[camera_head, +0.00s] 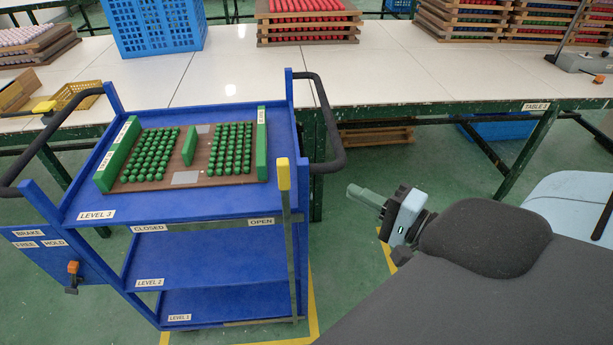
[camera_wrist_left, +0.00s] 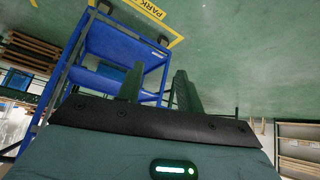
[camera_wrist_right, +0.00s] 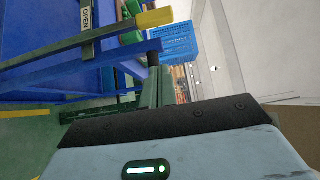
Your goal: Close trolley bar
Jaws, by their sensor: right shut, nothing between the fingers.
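The blue trolley (camera_head: 180,205) stands at the left in the head view. Its bar (camera_head: 291,250) is a grey strip with a yellow end (camera_head: 284,174), upright at the front right corner beside the OPEN label (camera_head: 261,221). The CLOSED label (camera_head: 149,228) is at the front left. My right gripper (camera_head: 362,196) is shut and empty, right of the bar and apart from it. In the right wrist view the bar's yellow end (camera_wrist_right: 155,17) shows beyond the fingers. My left gripper (camera_wrist_left: 158,82) is open and empty in the left wrist view; the head view does not show it.
A wooden tray (camera_head: 215,181) with green pieces sits on the trolley top. A black handle (camera_head: 334,130) sticks out on the trolley's right. A white table (camera_head: 420,78) runs behind, with stacked trays and a blue crate (camera_head: 155,28). Green floor is free between trolley and right arm.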

